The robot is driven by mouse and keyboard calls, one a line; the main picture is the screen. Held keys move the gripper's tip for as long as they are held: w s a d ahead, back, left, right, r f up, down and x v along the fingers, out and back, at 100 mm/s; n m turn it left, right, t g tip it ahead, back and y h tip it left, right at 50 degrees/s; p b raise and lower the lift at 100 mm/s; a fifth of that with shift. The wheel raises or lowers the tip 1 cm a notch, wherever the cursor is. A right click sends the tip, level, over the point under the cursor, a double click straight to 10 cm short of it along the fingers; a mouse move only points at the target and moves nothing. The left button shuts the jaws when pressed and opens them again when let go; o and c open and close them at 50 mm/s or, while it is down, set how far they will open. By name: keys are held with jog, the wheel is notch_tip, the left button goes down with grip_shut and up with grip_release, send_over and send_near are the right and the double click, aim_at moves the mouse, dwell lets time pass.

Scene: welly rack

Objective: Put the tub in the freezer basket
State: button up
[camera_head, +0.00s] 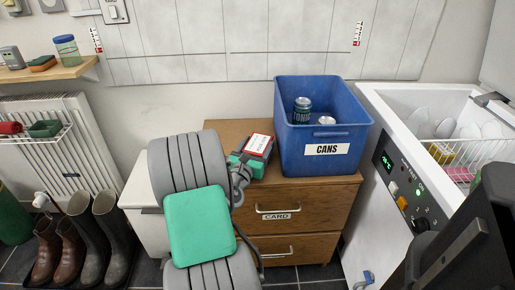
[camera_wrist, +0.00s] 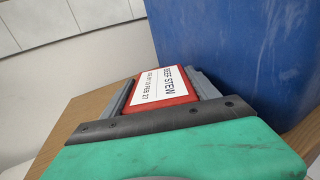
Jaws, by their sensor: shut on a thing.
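The tub (camera_head: 259,143) has a red lid with a white label and is by the left side of the blue cans bin, at the wooden cabinet's top. In the wrist view the tub (camera_wrist: 168,85) reads "BEEF STEW" and sits between the grey fingers. My gripper (camera_head: 251,156) is shut on it; the green gripper body hides its lower part, so I cannot tell whether it touches the cabinet top. The white wire freezer basket (camera_head: 468,170) is inside the open chest freezer (camera_head: 387,118) at the right, partly hidden by a dark part at the lower right.
The blue cans bin (camera_head: 343,130) holds cans and stands close to the right of my gripper, on the wooden cabinet (camera_head: 310,192). The freezer's front wall and rim rise beyond it. A yellow box (camera_head: 441,152) is in the freezer. Boots (camera_head: 95,225) and a radiator are at left.

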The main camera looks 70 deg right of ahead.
jog(key=o, duration=1.4)
jog(key=shift+f, duration=0.15)
jog(key=o, duration=0.5)
